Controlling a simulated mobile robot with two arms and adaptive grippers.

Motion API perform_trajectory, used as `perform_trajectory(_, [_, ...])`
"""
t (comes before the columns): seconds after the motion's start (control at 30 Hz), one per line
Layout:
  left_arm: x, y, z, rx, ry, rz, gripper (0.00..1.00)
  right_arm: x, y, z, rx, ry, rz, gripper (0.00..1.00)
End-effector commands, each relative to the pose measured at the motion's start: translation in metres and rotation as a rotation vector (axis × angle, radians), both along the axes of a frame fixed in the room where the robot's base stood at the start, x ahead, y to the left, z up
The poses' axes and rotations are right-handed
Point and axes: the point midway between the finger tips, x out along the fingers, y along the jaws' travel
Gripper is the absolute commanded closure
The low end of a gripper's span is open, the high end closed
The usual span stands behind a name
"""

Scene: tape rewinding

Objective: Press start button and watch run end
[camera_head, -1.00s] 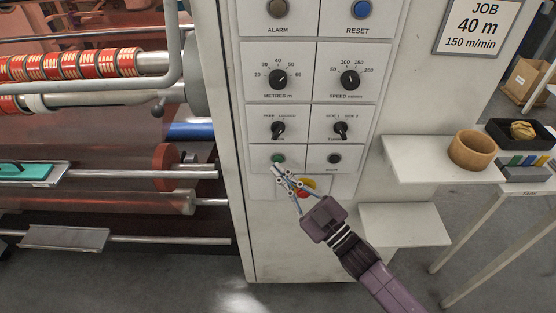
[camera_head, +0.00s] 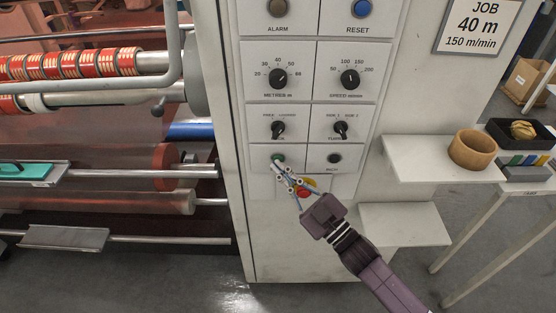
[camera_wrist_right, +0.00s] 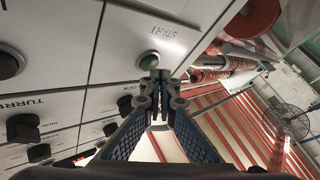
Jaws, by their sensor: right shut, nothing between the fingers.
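The green start button (camera_head: 278,157) sits low on the white control panel, left of a dark button. My right gripper (camera_head: 279,166) is shut and empty, with its fingertips at the lower edge of the green button. In the right wrist view, the green button (camera_wrist_right: 149,60) shows just past the closed fingertips (camera_wrist_right: 156,75), under an upside-down START label. I cannot tell whether the tips touch or press it. A red button (camera_head: 304,193) on yellow is partly hidden behind the gripper. My left gripper is not in view.
Knobs for METRES (camera_head: 278,79) and SPEED (camera_head: 349,79) sit above. The machine's red rolls (camera_head: 70,65) and rods lie at left. A white shelf (camera_head: 415,160) with a tan ring (camera_head: 472,149) juts out at right. The job sign (camera_head: 478,26) reads 40 m, 150 m/min.

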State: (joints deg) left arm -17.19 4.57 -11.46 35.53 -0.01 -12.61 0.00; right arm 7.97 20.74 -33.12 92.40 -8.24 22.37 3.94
Motion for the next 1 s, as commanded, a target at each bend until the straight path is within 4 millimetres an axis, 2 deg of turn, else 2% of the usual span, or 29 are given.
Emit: perform_trajectory(1.0, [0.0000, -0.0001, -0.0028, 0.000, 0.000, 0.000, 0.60, 0.0085, 0.0003, 0.0001, 0.000, 0.000, 0.000, 1.00])
